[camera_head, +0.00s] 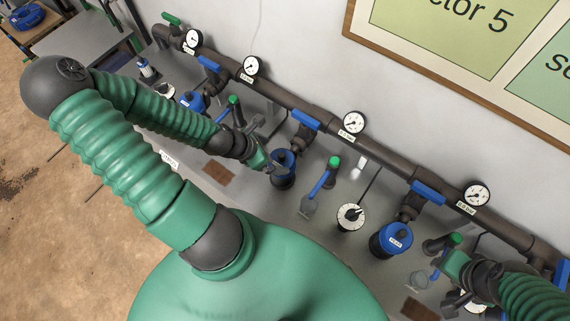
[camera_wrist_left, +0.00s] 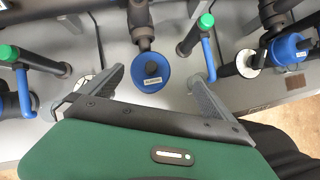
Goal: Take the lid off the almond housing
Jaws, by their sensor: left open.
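My left gripper (camera_wrist_left: 155,76) is open, with one finger on each side of the lid in the picture and a visible gap to each. In the head view my left gripper (camera_head: 268,163) is at the blue-topped housing (camera_head: 284,160), partly covering it. I cannot tell contact or depth there. My right gripper (camera_head: 452,275) is at the lower right, its fingers unclear.
A dark manifold pipe (camera_head: 325,123) with blue-handled valves and gauges runs along the wall. Another blue-lidded housing (camera_head: 395,239) is to the right. A green-capped tap (camera_head: 333,163) and a white dial (camera_head: 351,217) stand between. The grey bench (camera_head: 325,250) has some bare room in front.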

